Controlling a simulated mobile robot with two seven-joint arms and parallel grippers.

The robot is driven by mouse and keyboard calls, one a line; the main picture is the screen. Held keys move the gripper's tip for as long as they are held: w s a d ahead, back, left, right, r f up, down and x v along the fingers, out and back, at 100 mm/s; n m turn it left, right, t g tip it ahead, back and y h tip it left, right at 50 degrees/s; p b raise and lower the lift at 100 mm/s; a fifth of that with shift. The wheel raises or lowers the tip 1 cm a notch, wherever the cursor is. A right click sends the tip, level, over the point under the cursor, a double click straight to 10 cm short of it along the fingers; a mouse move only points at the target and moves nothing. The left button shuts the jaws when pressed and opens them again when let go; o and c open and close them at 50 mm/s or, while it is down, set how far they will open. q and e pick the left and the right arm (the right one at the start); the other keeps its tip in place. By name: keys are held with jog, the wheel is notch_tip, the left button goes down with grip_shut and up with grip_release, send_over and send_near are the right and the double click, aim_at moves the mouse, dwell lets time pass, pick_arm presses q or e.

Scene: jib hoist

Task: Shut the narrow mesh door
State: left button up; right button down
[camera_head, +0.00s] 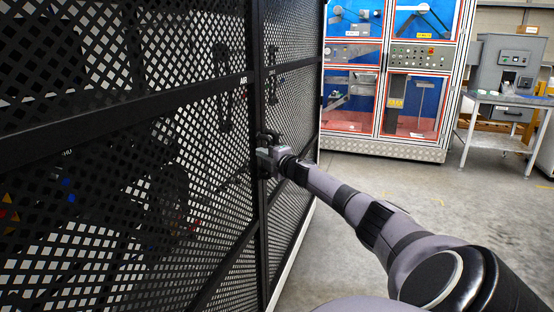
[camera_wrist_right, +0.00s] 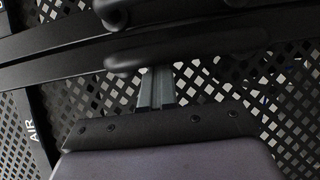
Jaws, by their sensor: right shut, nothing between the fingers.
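The narrow black mesh door (camera_head: 290,100) stands in the middle of the head view, right of a wider mesh panel (camera_head: 120,130) marked "AIR". Dark upright frame bars run between the two. I cannot tell whether a gap is left there. My right gripper (camera_head: 265,155) is at these upright bars, below the door's handle (camera_head: 271,88). In the right wrist view my right gripper (camera_wrist_right: 157,88) is shut and empty, its fingertips at a dark rounded bar (camera_wrist_right: 195,45). Whether they touch it is unclear. My left gripper is out of view.
A red and blue cabinet with clear doors (camera_head: 385,148) stands behind on the right. A grey bench (camera_head: 507,99) with a machine is at the far right. The grey floor (camera_head: 420,195) between is clear. My right arm reaches in from the lower right.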

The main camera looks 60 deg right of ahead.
jog(key=v, duration=0.7)
dwell(0.6)
jog(key=shift+r, duration=0.1)
jog(key=s+a+f+m+g+y+p, duration=0.1)
jog(key=s+a+f+m+g+y, duration=0.2)
jog(key=a+f, duration=0.95)
jog(key=s+a+f+m+g+y, duration=0.15)
jog(key=s+a+f, duration=0.35)
jog(key=a+f, duration=0.7)
jog(key=s+a+f+m+y, duration=0.1)
jog(key=s+a, duration=0.3)
jog(key=a, duration=0.4)
jog(key=s+a+f+m+g+y, duration=0.1)
jog(key=s+a+m, duration=0.3)
jog(key=a, duration=0.5)
jog(key=s+a+f+m+g+y+p, duration=0.1)
jog(key=s+a+f+m, duration=0.1)
jog(key=a, duration=0.6)
jog(key=shift+s+a+f, duration=0.35)
jog(key=shift+s+f, duration=0.1)
jog(key=shift+s, duration=0.55)
